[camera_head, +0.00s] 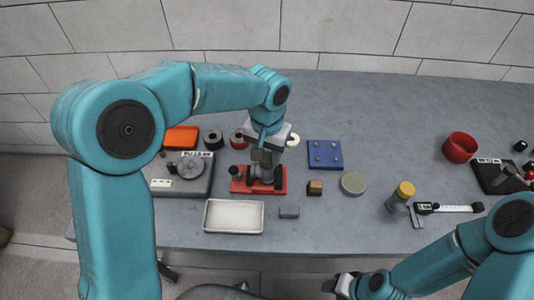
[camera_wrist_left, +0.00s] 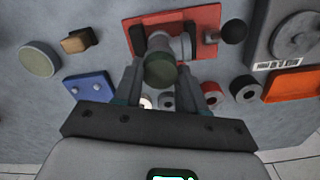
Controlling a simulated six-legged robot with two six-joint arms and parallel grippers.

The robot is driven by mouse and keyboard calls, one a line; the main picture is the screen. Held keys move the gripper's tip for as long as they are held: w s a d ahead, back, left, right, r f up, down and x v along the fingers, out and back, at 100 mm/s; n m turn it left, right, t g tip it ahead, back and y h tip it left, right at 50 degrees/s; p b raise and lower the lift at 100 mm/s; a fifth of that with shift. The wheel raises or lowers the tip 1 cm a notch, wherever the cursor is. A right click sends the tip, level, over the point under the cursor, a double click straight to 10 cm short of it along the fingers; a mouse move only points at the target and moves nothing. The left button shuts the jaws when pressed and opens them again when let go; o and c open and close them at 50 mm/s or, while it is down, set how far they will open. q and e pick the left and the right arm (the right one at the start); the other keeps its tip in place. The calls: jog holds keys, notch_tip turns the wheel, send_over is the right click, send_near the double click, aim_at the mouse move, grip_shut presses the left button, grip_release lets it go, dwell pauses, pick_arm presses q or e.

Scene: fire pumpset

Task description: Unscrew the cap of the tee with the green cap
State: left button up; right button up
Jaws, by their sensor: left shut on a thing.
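The grey tee (camera_head: 264,174) stands on a red base plate (camera_head: 240,186) near the middle of the bench. In the left wrist view, its dark green cap (camera_wrist_left: 160,71) faces the camera, with the red plate (camera_wrist_left: 205,18) behind. My left gripper (camera_head: 263,155) is over the tee from behind. Its two fingers, seen in the left wrist view (camera_wrist_left: 160,80), are on either side of the green cap and shut on it. In the head view the cap is hidden by the gripper. My right gripper (camera_head: 340,284) is low, in front of the bench edge, empty as far as I see.
A white tray (camera_head: 208,229) and a small grey block (camera_head: 289,212) lie in front. A blue plate (camera_head: 325,154), wooden block (camera_head: 315,187) and round disc (camera_head: 353,183) lie right. A yellow-topped piece (camera_head: 405,190) stands farther right.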

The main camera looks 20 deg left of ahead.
pick_arm(q)
jog(key=shift+f+n+b, duration=0.1)
jog(key=shift+n+b, duration=0.3)
jog(key=shift+n, duration=0.6)
jog(key=n, duration=0.2)
jog(key=shift+n, duration=0.3)
jog(key=o, duration=1)
